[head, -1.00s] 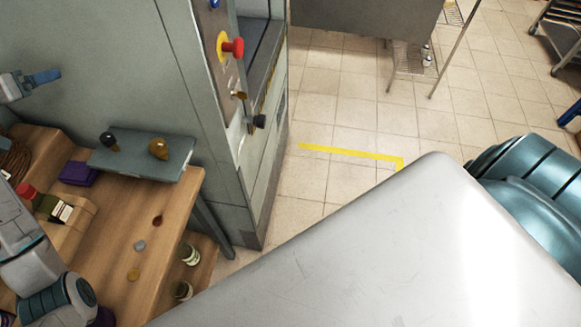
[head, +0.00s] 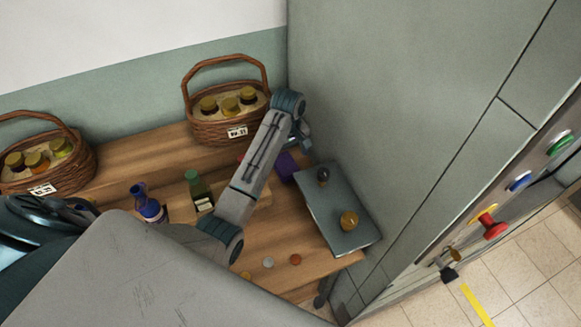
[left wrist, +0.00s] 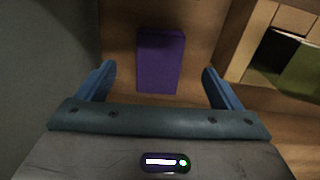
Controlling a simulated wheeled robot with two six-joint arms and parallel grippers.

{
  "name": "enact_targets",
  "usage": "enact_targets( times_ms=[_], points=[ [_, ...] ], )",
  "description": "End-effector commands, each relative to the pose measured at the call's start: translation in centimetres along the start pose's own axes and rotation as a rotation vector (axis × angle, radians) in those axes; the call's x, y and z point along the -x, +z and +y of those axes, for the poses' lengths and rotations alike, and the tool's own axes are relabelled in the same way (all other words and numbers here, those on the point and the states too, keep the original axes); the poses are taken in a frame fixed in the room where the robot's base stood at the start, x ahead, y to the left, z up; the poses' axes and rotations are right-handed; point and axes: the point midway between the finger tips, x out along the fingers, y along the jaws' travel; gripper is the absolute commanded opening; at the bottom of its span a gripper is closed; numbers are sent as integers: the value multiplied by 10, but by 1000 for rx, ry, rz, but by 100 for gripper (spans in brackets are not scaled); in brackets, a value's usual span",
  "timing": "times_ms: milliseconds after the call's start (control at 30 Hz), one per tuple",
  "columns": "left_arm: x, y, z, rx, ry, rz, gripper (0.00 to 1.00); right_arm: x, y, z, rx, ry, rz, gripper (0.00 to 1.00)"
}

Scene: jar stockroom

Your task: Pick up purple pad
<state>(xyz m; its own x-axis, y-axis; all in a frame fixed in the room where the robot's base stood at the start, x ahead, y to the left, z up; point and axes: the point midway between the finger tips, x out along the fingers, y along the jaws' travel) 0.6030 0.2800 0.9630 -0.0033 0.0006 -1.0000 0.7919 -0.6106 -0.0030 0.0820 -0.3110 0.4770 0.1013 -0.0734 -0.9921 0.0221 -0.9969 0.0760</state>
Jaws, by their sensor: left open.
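The purple pad (head: 287,168) lies on the wooden table, left of the grey tray, in the head view. My left arm partly covers it there. In the left wrist view the pad (left wrist: 161,60) is a purple block lying between and beyond the two blue fingertips. My left gripper (left wrist: 160,84) is open and empty, with the pad roughly centred ahead of it. The gripper also shows in the head view (head: 302,143), just above the pad and mostly hidden by the wrist. My right gripper is not in view.
The grey tray (head: 325,222) holds a dark knob and an amber knob close to the pad. A green bottle (head: 199,188) and a blue bottle (head: 147,205) stand to the left. Wicker baskets with jars (head: 226,130) stand at the back. A tall grey cabinet (head: 390,120) bounds the right.

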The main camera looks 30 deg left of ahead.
Motion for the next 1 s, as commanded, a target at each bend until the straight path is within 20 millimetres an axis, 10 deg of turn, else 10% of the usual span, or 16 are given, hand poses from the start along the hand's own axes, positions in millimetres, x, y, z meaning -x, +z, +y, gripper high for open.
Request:
enact_targets(
  times_ms=[867, 1000],
  points=[
    [-66, -1, 0, -2, 3, 2, 87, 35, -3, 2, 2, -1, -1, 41],
    [-66, -1, 0, -2, 3, 2, 60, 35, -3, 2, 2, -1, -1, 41]
  ],
)
